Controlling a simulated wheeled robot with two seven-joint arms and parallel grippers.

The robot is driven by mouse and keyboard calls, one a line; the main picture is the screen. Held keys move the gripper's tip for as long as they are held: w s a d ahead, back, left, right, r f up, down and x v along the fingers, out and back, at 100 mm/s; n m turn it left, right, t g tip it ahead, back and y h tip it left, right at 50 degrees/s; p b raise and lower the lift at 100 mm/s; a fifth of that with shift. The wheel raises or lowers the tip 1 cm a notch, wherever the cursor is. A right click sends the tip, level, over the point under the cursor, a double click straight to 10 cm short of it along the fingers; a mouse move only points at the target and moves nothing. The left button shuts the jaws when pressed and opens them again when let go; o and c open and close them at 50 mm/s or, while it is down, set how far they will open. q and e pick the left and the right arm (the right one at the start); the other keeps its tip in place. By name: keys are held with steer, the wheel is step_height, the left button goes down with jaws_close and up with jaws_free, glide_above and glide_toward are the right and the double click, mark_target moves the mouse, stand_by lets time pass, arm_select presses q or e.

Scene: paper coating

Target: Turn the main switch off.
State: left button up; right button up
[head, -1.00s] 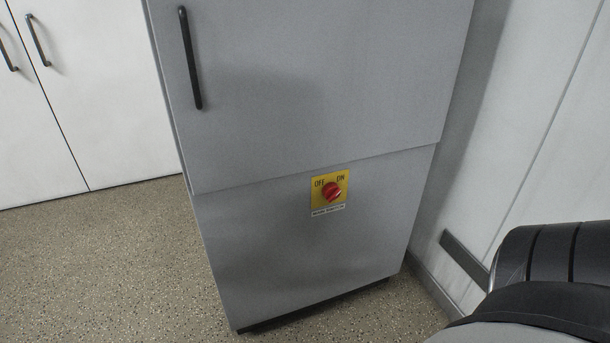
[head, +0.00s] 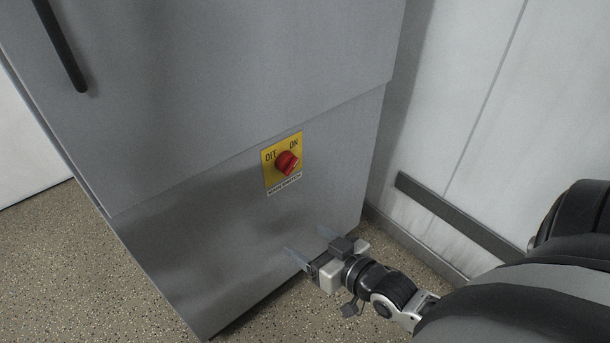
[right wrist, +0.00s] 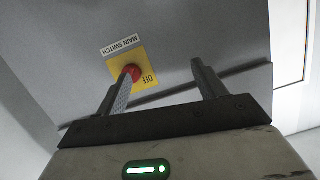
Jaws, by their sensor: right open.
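The main switch is a red rotary knob (head: 287,163) on a yellow plate (head: 268,178) marked OFF and ON, low on the grey cabinet front. The knob's pointer is toward the ON side. In the right wrist view the red knob (right wrist: 132,71) shows upside down behind one fingertip, with the OFF word beside it. My right gripper (head: 306,245) is open and empty, below and slightly right of the knob in the head view, apart from it. In the right wrist view its two fingers (right wrist: 163,70) are spread wide. My left gripper is not in view.
The grey cabinet (head: 200,120) fills the left and middle, with a black door handle (head: 62,45) at upper left. A white wall (head: 450,110) with a dark rail (head: 460,218) stands to the right. The speckled floor (head: 80,260) is clear at lower left.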

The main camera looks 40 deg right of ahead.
mark_target(292, 168)
steer(key=w+d+r+m+t+h+b, duration=0.1)
steer(key=w+d+m+t+h+b, duration=0.15)
steer(key=d, duration=0.65)
steer(key=shift+t+y, duration=0.35)
steer(key=shift+y, duration=0.1)
steer(key=w, duration=0.5)
steer(key=w+b, duration=0.1)
steer(key=w, duration=1)
steer(key=shift+a+r, duration=0.15)
steer(key=shift+a, duration=0.1)
steer(key=shift+c, duration=0.3)
steer(key=shift+n, duration=0.25)
steer(key=c, duration=0.9)
